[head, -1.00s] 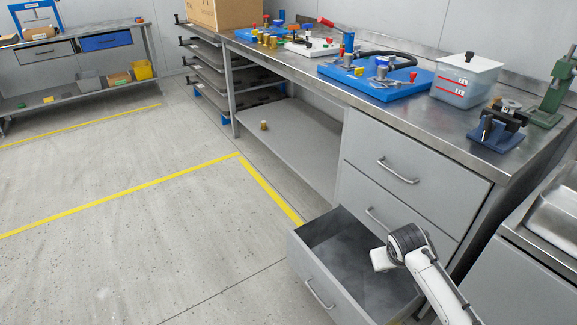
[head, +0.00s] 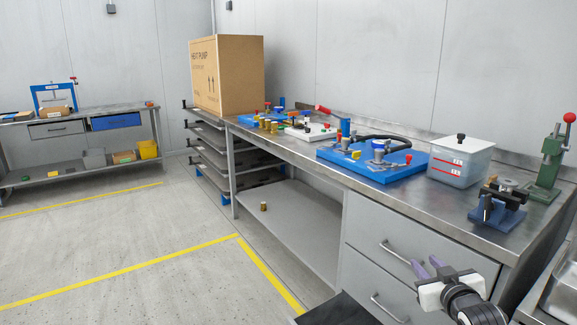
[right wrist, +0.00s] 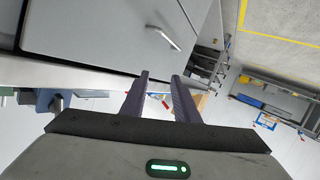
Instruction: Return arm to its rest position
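My right gripper (head: 426,263) is raised in front of the upper drawer (head: 376,244) of the steel workbench, near that drawer's handle. Its two dark purple-grey fingers stand apart with nothing between them. In the right wrist view the same gripper (right wrist: 160,76) shows an empty gap between its fingers, with a grey drawer front beyond them. My right arm comes in from the bottom right. My left gripper and left arm are not in view.
The bench top (head: 405,196) carries a blue pump board (head: 352,163), a lidded clear container (head: 459,165), a blue vise (head: 497,214) and a green press (head: 546,172). The floor at left is clear.

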